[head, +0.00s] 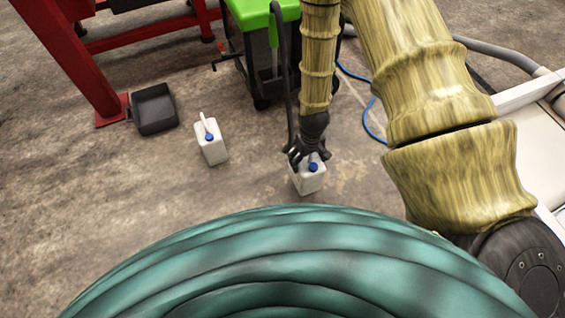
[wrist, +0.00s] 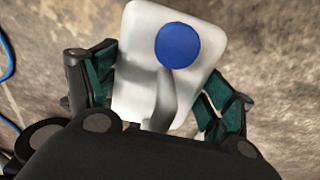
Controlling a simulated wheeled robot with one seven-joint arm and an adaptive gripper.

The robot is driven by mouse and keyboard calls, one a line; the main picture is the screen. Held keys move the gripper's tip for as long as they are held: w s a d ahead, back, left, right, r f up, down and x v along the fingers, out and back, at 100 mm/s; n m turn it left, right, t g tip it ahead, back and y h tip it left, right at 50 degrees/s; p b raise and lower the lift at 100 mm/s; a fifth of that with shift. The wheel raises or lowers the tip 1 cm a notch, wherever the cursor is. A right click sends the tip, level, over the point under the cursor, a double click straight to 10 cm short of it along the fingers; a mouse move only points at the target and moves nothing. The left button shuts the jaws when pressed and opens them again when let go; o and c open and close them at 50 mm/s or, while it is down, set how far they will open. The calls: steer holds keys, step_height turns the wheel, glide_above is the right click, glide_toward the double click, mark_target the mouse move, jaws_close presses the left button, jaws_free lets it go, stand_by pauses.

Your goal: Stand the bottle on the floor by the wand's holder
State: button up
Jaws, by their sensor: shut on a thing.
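A white bottle (head: 309,182) with a blue cap is at my gripper (head: 306,152) in the head view. In the wrist view the white bottle (wrist: 140,95) sits between the two green-padded fingers of my gripper (wrist: 165,100), which is shut on it around its handle side. Its blue cap faces the camera. The bottle looks upright and is at or close to the floor; I cannot tell if its base touches. A second white bottle (head: 211,143) with a blue cap stands on the floor to the left. I cannot make out the wand's holder for sure.
A black tray (head: 154,108) lies on the floor by a red frame (head: 75,55). A green-topped cart (head: 262,14) stands behind my gripper. A blue hose (head: 371,128) runs along the floor to the right. Floor between the two bottles is clear.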

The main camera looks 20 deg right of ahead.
steer(key=w+a+f+b, duration=0.2)
steer(key=w+a+b, duration=0.2)
steer(key=w, duration=0.2)
steer(key=w+a+f+b, duration=0.3)
steer(key=w+a+b, duration=0.1)
steer(key=w, duration=0.3)
steer(key=shift+w+a, duration=0.15)
steer(key=shift+a, duration=0.05)
stand_by(0.3)
steer(key=o, duration=2)
steer(key=shift+f, duration=0.1)
step_height(320, 180, up, 12)
steer(key=p, duration=0.5)
steer(key=shift+p, duration=0.4)
steer(key=s+d+f, duration=0.1)
steer(key=s+f, duration=0.4)
steer(key=s, duration=0.3)
steer(key=s+d+f, duration=0.1)
steer(key=s+f, duration=0.3)
steer(key=s, duration=0.4)
steer(key=shift+m, duration=0.4)
steer(key=s, duration=0.6)
steer(key=s+d+f, duration=0.1)
steer(key=s, duration=1.3)
steer(key=shift+s+d+f, duration=0.2)
steer(key=shift+s+f, duration=0.05)
steer(key=shift+f, duration=0.15)
